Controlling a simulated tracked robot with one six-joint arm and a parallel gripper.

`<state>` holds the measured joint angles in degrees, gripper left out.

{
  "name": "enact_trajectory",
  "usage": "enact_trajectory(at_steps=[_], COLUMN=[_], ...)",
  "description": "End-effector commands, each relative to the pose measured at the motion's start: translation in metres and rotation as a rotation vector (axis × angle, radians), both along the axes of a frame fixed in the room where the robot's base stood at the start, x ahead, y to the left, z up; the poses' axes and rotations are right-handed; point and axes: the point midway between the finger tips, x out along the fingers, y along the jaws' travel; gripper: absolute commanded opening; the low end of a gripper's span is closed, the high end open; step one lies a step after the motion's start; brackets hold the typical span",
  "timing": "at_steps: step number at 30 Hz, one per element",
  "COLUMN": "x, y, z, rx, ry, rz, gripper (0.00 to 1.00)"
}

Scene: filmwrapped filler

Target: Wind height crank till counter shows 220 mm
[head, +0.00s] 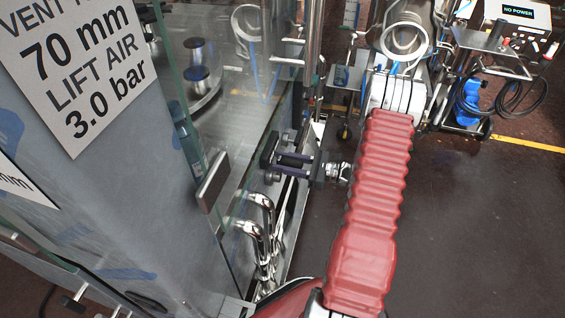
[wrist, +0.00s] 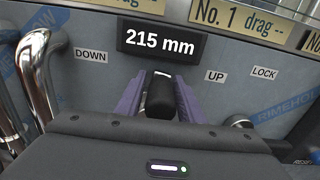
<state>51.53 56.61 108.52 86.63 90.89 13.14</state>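The counter (wrist: 161,43) on the grey panel reads 215 mm in the wrist view. Below it, the black crank handle (wrist: 160,98) sits between the two purple fingers of my gripper (wrist: 160,104), which look closed against its sides. The crank arm and hub are hidden behind the handle and gripper. A DOWN label (wrist: 91,57) is left of the handle and an UP label (wrist: 215,76) right of it. In the head view my gripper (head: 285,160) reaches left to the machine's side, around the dark crank handle (head: 291,161).
Bent chrome pipes (wrist: 40,80) stand close on the left of the crank; they show below my gripper in the head view (head: 262,235). A glass panel (head: 240,110) stands beside my gripper.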

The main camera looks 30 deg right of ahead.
Motion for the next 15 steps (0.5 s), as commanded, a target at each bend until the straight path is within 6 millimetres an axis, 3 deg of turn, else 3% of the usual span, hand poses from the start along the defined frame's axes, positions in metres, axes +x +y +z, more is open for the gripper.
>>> enact_trajectory(at_steps=[15], x=[-0.0002], y=[-0.0005], z=[-0.0001], rx=[0.000], ry=[0.000], rz=[-0.001], gripper=[0.00])
